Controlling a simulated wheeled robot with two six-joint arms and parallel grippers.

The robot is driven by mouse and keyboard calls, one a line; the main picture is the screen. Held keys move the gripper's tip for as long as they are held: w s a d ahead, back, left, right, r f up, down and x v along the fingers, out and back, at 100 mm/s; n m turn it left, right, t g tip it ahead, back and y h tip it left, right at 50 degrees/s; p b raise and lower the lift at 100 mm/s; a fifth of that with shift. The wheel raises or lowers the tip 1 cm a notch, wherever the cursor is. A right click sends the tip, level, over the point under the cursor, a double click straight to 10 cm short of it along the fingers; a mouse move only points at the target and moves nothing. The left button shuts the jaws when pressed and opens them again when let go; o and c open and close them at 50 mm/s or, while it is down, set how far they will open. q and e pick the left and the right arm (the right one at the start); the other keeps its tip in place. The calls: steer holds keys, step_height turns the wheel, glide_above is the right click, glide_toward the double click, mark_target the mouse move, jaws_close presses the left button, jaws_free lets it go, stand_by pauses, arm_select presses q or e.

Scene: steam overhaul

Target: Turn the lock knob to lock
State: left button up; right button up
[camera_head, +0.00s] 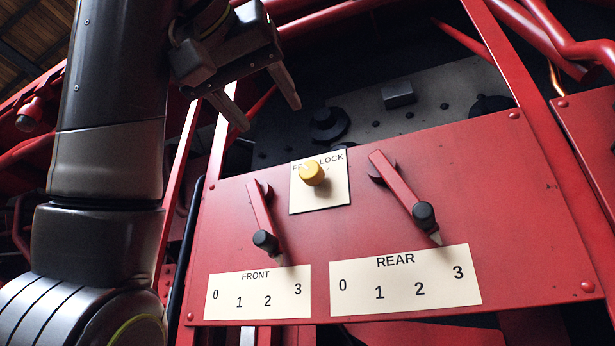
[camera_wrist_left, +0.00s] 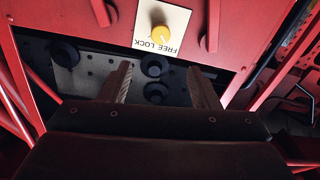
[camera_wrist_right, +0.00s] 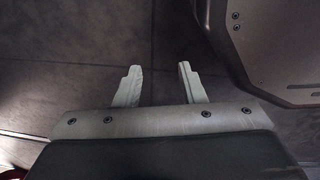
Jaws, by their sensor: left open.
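The yellow lock knob (camera_head: 312,173) sits on a cream plate (camera_head: 320,196) marked FREE and LOCK, near the top of the red panel. In the head view it partly covers the word FREE. My left gripper (camera_head: 268,113) is open and empty, above and left of the knob and apart from it. In the left wrist view the knob (camera_wrist_left: 161,36) shows beyond the two spread fingers (camera_wrist_left: 158,84), on its plate (camera_wrist_left: 176,18). My right gripper (camera_wrist_right: 158,84) is open and empty in the right wrist view, away from the panel; it does not show in the head view.
On the red panel (camera_head: 510,200) are a front lever (camera_head: 258,212) and a rear lever (camera_head: 398,185), with number plates FRONT (camera_head: 257,293) and REAR (camera_head: 405,281) below. Dark round fittings (camera_head: 327,124) stand behind the panel's top edge. Red bars frame both sides.

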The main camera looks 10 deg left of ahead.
mark_target(309, 170)
arm_select(q)
steer(key=w+p, duration=0.3)
steer(key=w, duration=0.1)
steer(key=w+d+p, duration=0.1)
steer(key=w+p, duration=0.3)
steer(key=w, duration=0.1)
steer(key=w+d+p, duration=0.1)
steer(key=w+p, duration=0.2)
steer(key=w, duration=0.2)
steer(key=shift+w+d+p, duration=0.1)
steer(key=shift+d+p, duration=0.05)
steer(key=shift+p, duration=0.2)
steer(key=shift+w+d+f, duration=0.1)
steer(key=shift+w, duration=0.5)
arm_select(e)
step_height(309, 170, up, 12)
steer(key=shift+w+f, duration=0.15)
steer(key=shift+w, duration=0.1)
arm_select(q)
steer(key=shift+s, duration=0.1)
arm_select(e)
steer(key=shift+a, duration=0.1)
arm_select(q)
steer(key=c, duration=1)
arm_select(e)
steer(key=shift+w, duration=0.1)
